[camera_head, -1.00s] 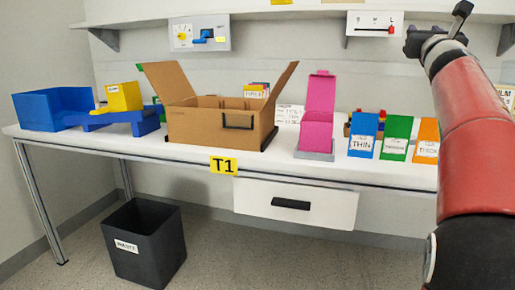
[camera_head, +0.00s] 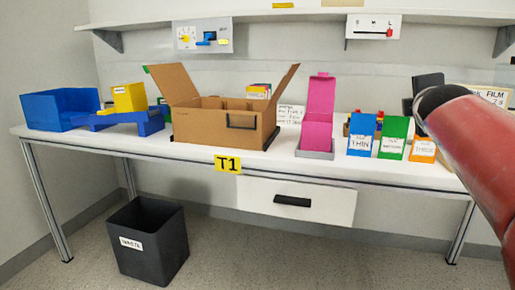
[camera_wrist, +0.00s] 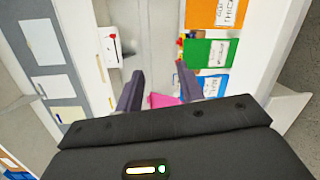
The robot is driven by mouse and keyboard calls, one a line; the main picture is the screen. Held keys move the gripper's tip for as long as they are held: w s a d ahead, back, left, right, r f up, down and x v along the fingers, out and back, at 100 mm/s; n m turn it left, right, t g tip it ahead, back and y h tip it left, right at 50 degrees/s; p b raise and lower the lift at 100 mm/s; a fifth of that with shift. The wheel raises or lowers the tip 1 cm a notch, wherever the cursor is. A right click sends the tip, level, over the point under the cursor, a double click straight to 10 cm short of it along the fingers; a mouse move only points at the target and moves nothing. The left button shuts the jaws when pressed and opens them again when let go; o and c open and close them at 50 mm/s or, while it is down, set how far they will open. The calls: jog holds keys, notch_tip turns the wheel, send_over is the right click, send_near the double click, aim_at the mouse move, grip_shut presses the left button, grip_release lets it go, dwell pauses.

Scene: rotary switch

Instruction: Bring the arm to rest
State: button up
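My red arm (camera_head: 475,135) reaches in from the right edge of the head view, with its dark end in front of the right part of the bench. My gripper (camera_wrist: 158,82) shows in the wrist view with its two dark fingers apart and nothing between them. In the head view I cannot make the fingers out clearly. A wall panel with a dial and a blue lever (camera_head: 203,36) is at upper left, well away from the arm. A second panel with S, M, L marks and a red slider (camera_head: 374,27) is at upper right, also in the wrist view (camera_wrist: 111,46).
The white bench (camera_head: 90,148) holds blue bins, an open cardboard box (camera_head: 200,125), a pink box (camera_head: 318,115) and blue, green and orange packs (camera_head: 393,138). A shelf (camera_head: 270,16) runs above. A dark waste bin (camera_head: 148,240) stands on the floor.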

jog(key=s+a+f+m+g+y, duration=0.2)
jog(key=s+a+f+m, duration=0.3)
jog(key=s+f, duration=0.3)
jog(key=s+a+f+m+g+y, duration=0.2)
jog(key=s+a+f+m+g, duration=0.2)
jog(key=f, duration=0.9)
jog(key=s+a+f+m+g+y+p, duration=0.1)
jog(key=s+a+f+m+g+y, duration=0.1)
jog(key=s+a+f+m, duration=0.4)
jog(key=s+a+f+g, duration=0.1)
jog(key=s+a+f, duration=0.3)
jog(key=s, duration=0.4)
jog(key=shift+s+f+m+g+y, duration=0.25)
jog(key=shift+f+m+g+y, duration=0.05)
jog(key=shift+f+g+y, duration=0.15)
jog(key=shift+a, duration=0.1)
